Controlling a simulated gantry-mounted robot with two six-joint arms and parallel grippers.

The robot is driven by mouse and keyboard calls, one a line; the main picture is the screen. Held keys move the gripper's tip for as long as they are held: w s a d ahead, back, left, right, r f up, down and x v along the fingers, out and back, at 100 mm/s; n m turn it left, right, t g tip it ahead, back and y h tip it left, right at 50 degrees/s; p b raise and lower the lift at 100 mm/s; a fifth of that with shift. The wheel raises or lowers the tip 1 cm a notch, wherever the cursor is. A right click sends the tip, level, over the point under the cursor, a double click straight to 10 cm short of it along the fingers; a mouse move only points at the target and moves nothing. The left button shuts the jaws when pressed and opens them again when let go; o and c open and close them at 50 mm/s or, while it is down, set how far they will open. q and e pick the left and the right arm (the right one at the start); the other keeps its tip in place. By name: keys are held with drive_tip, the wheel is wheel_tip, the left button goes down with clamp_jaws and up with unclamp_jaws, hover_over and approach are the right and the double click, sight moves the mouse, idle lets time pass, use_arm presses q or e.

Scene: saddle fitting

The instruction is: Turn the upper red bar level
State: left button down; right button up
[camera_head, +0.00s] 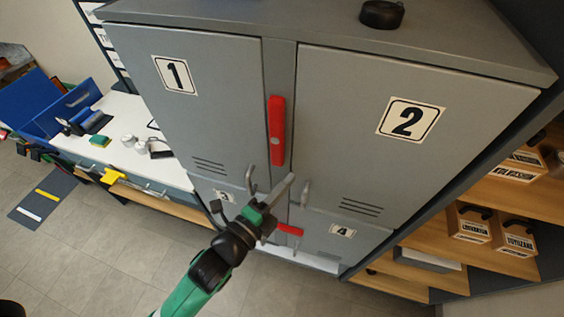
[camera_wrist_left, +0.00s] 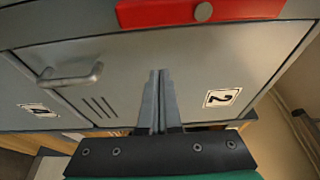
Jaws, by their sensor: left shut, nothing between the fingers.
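The upper red bar (camera_head: 277,130) stands upright on the narrow strip between doors 1 and 2 of the grey cabinet, with a round pivot near its middle. In the left wrist view the bar (camera_wrist_left: 160,12) crosses the top edge, partly cut off. My left gripper (camera_head: 289,180) is shut and empty, below the bar's lower end and apart from it. Its fingers (camera_wrist_left: 158,73) point toward the bar in the wrist view. A lower red bar (camera_head: 291,230) lies nearly level between doors 3 and 4, partly hidden by my gripper. My right gripper is not in view.
Metal door handles (camera_head: 250,181) flank my left gripper closely; another shows in the wrist view (camera_wrist_left: 70,76). A black round object (camera_head: 382,14) sits on the cabinet top. A white workbench (camera_head: 115,135) stands left, and wooden shelves with boxes (camera_head: 469,222) stand right.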

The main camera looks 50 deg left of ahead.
sight(277, 136)
use_arm(q)
drive_tip(key=w+a+p, duration=0.1)
drive_tip(key=w+a, duration=0.2)
drive_tip(key=shift+w+a, duration=0.1)
drive_tip(key=shift+a, duration=0.3)
drive_tip(key=shift+s+a, duration=0.25)
drive_tip(key=shift+a, duration=0.1)
drive_tip(key=shift+w+d, duration=0.1)
